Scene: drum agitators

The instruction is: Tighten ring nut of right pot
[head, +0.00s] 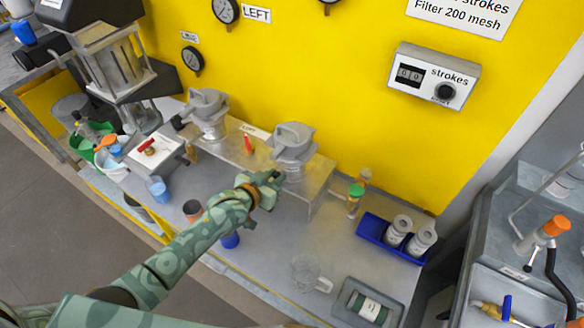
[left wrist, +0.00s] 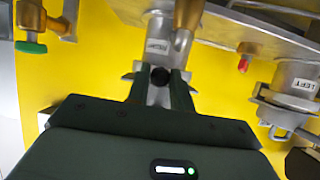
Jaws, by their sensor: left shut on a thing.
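The right pot (head: 294,146) is a grey metal pot with a lid, mounted on the metal shelf by the yellow wall. In the left wrist view the pot (left wrist: 158,42) carries a "RIGHT" label. The ring nut itself is mostly hidden. My right gripper is not in view.
The left pot (head: 207,108) stands on the same shelf (head: 240,150), with a red-tipped valve (head: 249,143) between the pots. A green-capped valve (head: 355,190) is to the right. A blue tray (head: 373,228) holds two jars. A glass jug (head: 308,272) stands on the bench.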

